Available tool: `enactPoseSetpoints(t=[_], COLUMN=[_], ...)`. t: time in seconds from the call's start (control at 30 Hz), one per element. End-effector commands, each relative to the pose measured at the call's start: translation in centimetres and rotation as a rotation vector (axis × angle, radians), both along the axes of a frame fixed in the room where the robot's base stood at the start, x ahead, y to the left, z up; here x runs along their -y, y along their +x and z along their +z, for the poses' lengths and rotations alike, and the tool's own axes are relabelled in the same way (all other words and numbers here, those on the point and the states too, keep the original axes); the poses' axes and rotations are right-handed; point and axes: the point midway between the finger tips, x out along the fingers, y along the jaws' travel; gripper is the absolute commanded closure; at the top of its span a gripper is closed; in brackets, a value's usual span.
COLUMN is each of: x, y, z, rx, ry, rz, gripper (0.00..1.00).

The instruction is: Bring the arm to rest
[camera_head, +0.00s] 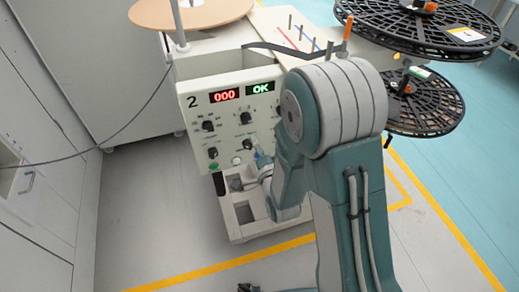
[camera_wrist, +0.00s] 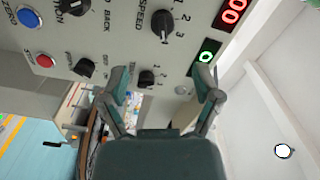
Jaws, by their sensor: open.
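My arm rises at the right of the head view and bends down in front of the station 2 control panel (camera_head: 228,100). Its display reads 000 in red and OK in green. My gripper (camera_wrist: 162,78) is open and empty in the wrist view, its two fingers spread in front of the panel. I cannot tell whether any finger touches the panel. In the head view the gripper is largely hidden by my own arm.
A speed knob (camera_wrist: 163,25), a blue button (camera_wrist: 28,17) and a red button (camera_wrist: 43,61) are on the panel. Black reels (camera_head: 420,25) stand at the right and a tan reel (camera_head: 190,12) at the back. A cable (camera_head: 125,130) hangs at the left. Grey floor (camera_head: 140,235) is open in front.

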Motion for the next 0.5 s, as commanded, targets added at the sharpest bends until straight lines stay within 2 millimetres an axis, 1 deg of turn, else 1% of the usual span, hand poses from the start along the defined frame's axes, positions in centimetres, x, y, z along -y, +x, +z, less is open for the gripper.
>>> enactPoseSetpoints(t=[0.03, 0.17, 0.5], x=[0.2, 0.4, 0.5], y=[-0.7, -1.5, -1.7], z=[0.0, 0.0, 0.0], rx=[-0.001, -0.001, 0.000], ry=[0.000, 0.000, 0.000], rz=[0.000, 0.000, 0.000], gripper=[0.18, 0.18, 0.18])
